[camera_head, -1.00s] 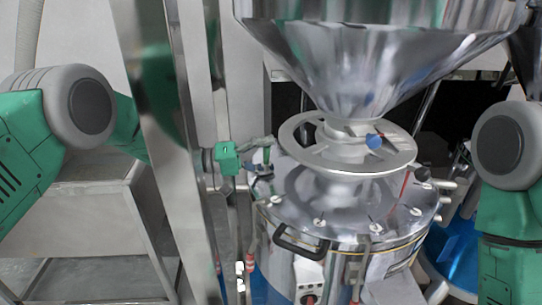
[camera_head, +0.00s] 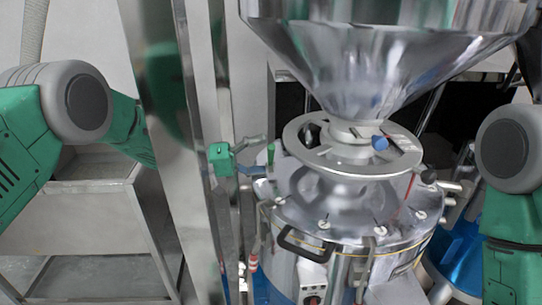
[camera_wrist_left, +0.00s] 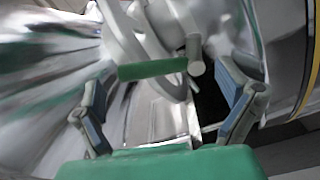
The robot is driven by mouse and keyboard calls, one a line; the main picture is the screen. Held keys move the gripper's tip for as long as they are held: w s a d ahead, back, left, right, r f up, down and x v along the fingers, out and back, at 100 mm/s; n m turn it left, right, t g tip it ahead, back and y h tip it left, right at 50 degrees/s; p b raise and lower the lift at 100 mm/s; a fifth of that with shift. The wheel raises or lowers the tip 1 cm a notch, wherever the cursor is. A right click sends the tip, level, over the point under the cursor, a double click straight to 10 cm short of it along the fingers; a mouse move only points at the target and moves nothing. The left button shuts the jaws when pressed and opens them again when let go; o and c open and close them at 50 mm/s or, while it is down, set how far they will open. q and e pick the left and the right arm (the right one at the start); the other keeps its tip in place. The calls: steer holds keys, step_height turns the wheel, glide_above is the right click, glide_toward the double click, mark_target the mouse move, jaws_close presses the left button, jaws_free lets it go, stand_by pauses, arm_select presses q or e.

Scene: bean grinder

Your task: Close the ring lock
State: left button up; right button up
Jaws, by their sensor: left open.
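The metal ring (camera_head: 296,137) lies around the neck under the hopper, above the drum. A short green bar (camera_head: 270,158) stands at its left side; I take it for the lock's handle. My left gripper (camera_head: 262,155) comes from the left past the post, fingers spread toward the bar. In the left wrist view the left gripper (camera_wrist_left: 163,85) is open, and the green bar (camera_wrist_left: 150,69) lies crosswise between and beyond its fingers, with no clear contact. A pale ring (camera_wrist_left: 122,40) and a pin (camera_wrist_left: 194,56) show behind it. My right gripper is out of view.
A large metal hopper (camera_head: 370,65) overhangs the ring. A steel post (camera_head: 168,120) stands close left of my left gripper. The drum (camera_head: 350,245) below carries clamps and a black handle (camera_head: 305,246).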

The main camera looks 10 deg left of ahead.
arm_select(q)
steer(key=v, duration=0.6)
steer(key=shift+w, duration=0.2)
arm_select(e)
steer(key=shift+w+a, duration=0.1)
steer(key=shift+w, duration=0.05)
